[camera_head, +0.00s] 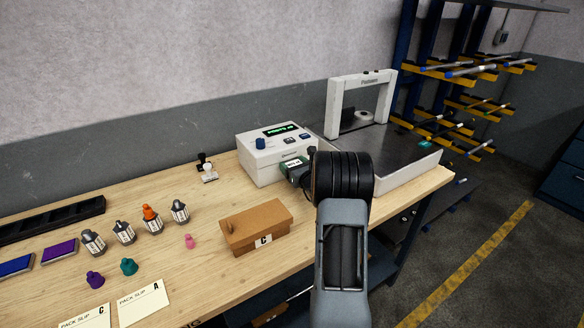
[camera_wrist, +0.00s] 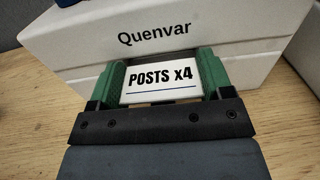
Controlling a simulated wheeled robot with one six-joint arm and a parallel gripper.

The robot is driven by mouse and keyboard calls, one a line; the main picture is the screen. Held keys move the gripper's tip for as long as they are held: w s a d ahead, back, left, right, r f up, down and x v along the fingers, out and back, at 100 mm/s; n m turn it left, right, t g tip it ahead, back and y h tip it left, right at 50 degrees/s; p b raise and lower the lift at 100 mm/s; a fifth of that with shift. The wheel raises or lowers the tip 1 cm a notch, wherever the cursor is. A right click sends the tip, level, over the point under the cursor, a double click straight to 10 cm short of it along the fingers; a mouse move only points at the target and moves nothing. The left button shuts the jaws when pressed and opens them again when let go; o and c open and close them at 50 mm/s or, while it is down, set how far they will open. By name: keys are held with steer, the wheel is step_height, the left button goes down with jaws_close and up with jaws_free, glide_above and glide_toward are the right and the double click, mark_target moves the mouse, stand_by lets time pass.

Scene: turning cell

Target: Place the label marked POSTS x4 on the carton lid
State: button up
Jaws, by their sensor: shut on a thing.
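The white label marked POSTS x4 (camera_wrist: 160,92) sits between the green fingers of my gripper (camera_wrist: 162,74), its text upright in the wrist view. My gripper is shut on it, right in front of the white printer marked Quenvar (camera_wrist: 158,38). In the head view my gripper (camera_head: 296,167) is at the front of the printer (camera_head: 262,158); I cannot tell whether the label still touches the printer. The brown carton (camera_head: 256,226) is closed, on the bench to the lower left of my gripper. Its front bears a small C tag, and a small brown piece lies on its lid.
A strapping machine (camera_head: 425,165) with a white arch stands right of the printer. Several bottles (camera_head: 152,219), coloured caps, ink pads, a stamp (camera_head: 208,170) and pack slips (camera_head: 143,303) lie on the left of the bench (camera_head: 200,255).

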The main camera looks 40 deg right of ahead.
steer(key=shift+f, duration=0.3)
steer(key=shift+f+b, duration=0.1)
steer(key=shift+b, duration=0.2)
steer(key=o, duration=1)
steer(key=shift+c, duration=0.2)
